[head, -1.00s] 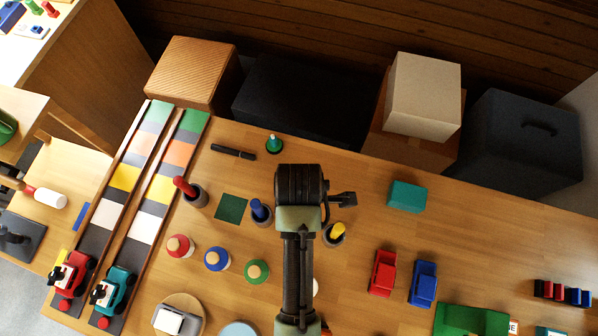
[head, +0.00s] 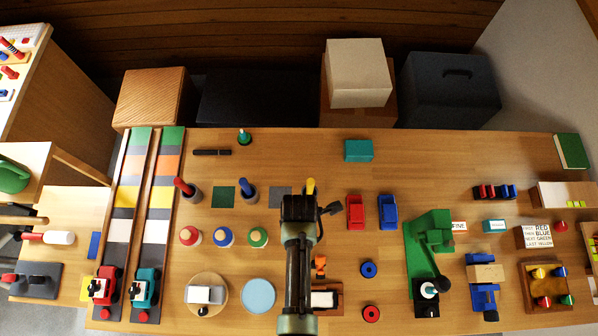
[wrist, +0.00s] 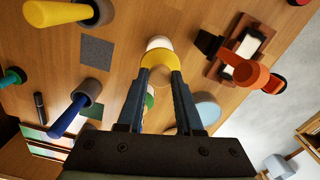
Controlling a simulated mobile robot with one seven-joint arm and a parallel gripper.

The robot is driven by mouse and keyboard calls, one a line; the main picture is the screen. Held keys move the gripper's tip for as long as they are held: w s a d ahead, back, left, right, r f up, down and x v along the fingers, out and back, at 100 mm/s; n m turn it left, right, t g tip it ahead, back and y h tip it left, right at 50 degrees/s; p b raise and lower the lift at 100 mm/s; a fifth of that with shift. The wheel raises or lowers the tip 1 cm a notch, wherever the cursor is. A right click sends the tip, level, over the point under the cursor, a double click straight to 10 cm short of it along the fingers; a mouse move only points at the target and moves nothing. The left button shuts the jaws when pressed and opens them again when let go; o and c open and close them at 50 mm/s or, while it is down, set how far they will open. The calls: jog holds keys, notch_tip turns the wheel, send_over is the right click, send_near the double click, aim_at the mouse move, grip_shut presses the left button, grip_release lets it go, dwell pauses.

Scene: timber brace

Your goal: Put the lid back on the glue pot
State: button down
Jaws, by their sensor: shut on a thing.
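My gripper (wrist: 161,80) is shut on the wooden knob of a yellow lid (wrist: 157,59) in the wrist view. A white, round glue pot (wrist: 159,43) shows just beyond the lid's edge. The lid overlaps the pot in the picture, and I cannot tell whether it rests on it or is held above. In the head view my arm hides the lid, this pot and the fingertips. Three other pots, red (head: 190,236), blue (head: 224,236) and green (head: 258,237), stand in a row to the left with their lids on.
A yellow-handled brush (head: 310,185) stands in a cup behind my wrist, and a blue one (head: 248,190) to its left. A red car (head: 355,212) and blue car (head: 388,212) stand to the right. A light-blue disc (head: 258,296) lies front left.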

jog(key=shift+f+b, duration=2.2)
jog(key=shift+f, duration=0.1)
jog(key=shift+f+b, duration=0.5)
jog(key=shift+f, duration=0.25)
jog(key=shift+p, duration=0.35)
jog(key=shift+f, duration=0.15)
dwell(0.4)
jog(key=shift+c, duration=2.4)
grip_release()
jog(key=shift+o, duration=0.2)
